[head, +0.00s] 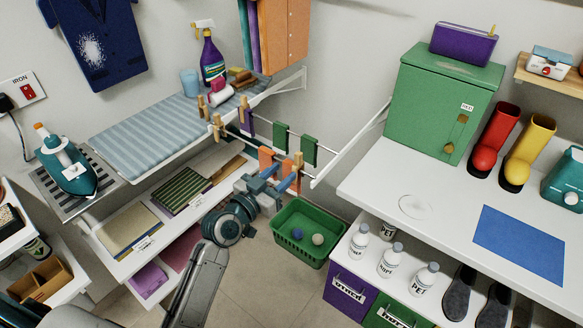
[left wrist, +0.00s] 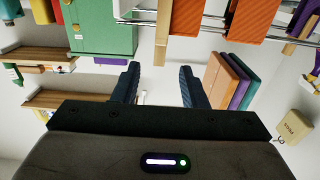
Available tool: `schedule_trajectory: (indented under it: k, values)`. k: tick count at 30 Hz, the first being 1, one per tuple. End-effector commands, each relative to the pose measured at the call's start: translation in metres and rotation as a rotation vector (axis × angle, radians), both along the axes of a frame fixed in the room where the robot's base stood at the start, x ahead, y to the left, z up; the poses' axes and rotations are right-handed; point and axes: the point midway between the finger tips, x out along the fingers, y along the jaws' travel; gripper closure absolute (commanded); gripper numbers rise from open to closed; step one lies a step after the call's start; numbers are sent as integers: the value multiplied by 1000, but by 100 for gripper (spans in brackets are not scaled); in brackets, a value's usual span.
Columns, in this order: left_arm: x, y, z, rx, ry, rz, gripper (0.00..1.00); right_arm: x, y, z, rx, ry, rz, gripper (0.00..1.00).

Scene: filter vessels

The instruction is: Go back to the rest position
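My left gripper (head: 276,180) is in front of the drying rails, above and left of the green basket (head: 300,236). In the left wrist view, its two dark blue fingers (left wrist: 160,72) stand apart with nothing between them. In the head view it overlaps the orange cloth (head: 266,160) and a wooden peg (head: 297,172) on the rail; I cannot tell whether it touches them. My right gripper is in neither view.
The ironing board (head: 150,130) and lower shelves (head: 170,222) lie left of my left arm. The white counter (head: 390,185) stands right, with a green cabinet (head: 437,105), boots and a blue mat (head: 520,243). Bottles (head: 391,260) stand on a lower ledge. Floor shows below the basket.

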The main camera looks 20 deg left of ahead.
Motion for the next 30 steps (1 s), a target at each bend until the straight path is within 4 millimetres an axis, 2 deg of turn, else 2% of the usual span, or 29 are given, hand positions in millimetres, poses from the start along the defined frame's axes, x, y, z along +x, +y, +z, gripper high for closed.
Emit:
schedule_trajectory:
  k: [1, 6, 11, 14, 17, 20, 21, 23, 24, 26, 27, 29, 30]
  values:
    - [-9, 3, -2, 3, 0, -1, 61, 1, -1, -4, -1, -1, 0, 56]
    - [-25, 9, -1, 1, 0, 0, 61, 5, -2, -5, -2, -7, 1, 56]
    - [-29, 11, 0, -1, 0, 0, 61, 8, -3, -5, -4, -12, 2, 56]
    - [-26, 13, -14, 0, 28, 10, 61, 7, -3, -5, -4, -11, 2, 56]
    - [-21, 21, -56, 5, 105, 39, 61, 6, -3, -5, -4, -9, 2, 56]
    - [-19, 33, -123, 16, 224, 86, 61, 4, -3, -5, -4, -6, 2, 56]
    - [-21, 39, -153, 22, 278, 105, 61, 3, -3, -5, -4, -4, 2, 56]
    - [-28, 47, -200, 34, 359, 135, 61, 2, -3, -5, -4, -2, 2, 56]
    - [-35, 52, -229, 43, 412, 153, 61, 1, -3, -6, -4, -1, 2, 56]
    - [-48, 59, -273, 56, 490, 179, 61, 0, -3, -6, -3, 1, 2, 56]
    - [-59, 64, -301, 66, 541, 195, 61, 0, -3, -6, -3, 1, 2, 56]
    - [-79, 70, -343, 82, 617, 218, 61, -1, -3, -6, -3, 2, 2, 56]
    - [-94, 75, -370, 94, 668, 231, 61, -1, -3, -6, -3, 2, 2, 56]
